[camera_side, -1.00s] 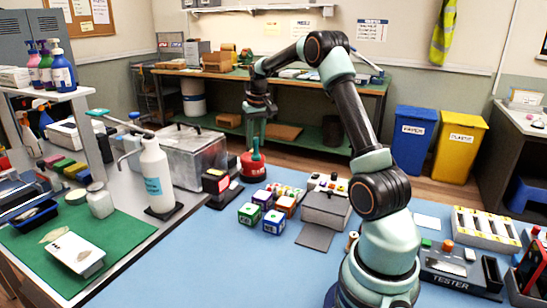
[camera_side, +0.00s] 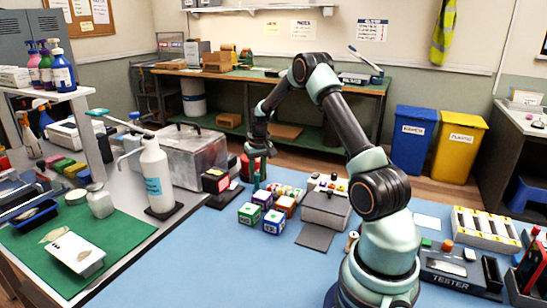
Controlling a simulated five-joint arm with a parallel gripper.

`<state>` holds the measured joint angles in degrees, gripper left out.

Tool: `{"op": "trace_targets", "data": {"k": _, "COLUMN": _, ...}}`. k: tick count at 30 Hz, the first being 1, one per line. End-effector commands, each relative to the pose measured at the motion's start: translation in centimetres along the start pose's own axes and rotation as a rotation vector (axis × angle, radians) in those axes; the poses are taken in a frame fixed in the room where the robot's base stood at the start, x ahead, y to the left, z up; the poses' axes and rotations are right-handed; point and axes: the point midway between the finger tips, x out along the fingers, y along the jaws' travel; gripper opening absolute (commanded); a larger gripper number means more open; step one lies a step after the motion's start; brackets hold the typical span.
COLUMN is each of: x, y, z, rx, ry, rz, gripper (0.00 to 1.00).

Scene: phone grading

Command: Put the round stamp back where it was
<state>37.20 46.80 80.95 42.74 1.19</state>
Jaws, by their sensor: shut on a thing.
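My gripper (camera_side: 258,155) points down at the far side of the blue mat. It is shut on a slim dark green thing, which seems to be the round stamp (camera_side: 256,181). The stamp hangs upright below the fingers, just behind the printed cubes. It is small here, and I cannot tell whether its lower end touches the mat. A red thing (camera_side: 246,170) stands behind the stamp and gripper, partly hidden by them. Where the stamp stood before is not clear from this view.
Printed cubes (camera_side: 249,213) stand close in front of the stamp. A grey box (camera_side: 326,208) is to their right. A dark box with a red label (camera_side: 215,181) and a white pump bottle (camera_side: 157,178) stand left. The blue mat (camera_side: 200,262) is clear in front.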

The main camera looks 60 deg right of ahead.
Motion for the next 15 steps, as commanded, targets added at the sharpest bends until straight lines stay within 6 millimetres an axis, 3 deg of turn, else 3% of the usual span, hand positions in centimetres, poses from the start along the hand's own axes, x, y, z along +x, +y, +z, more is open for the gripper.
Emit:
{"op": "trace_targets", "data": {"k": 7, "x": 0.21, "y": 0.00, "z": 0.04, "rx": 0.000, "ry": -0.001, "rz": 0.000, "gripper": 0.00}}
{"op": "trace_targets", "data": {"k": 8, "x": 0.24, "y": 0.00, "z": 0.04, "rx": 0.000, "ry": 0.000, "rz": 0.000, "gripper": 0.34}}
{"op": "trace_targets", "data": {"k": 10, "x": 0.20, "y": 0.00, "z": 0.03, "rx": 0.000, "ry": 0.000, "rz": 0.000, "gripper": 0.60}}
{"op": "trace_targets", "data": {"k": 15, "x": 0.18, "y": 0.00, "z": 0.02, "rx": 0.000, "ry": 0.000, "rz": 0.000, "gripper": 0.60}}
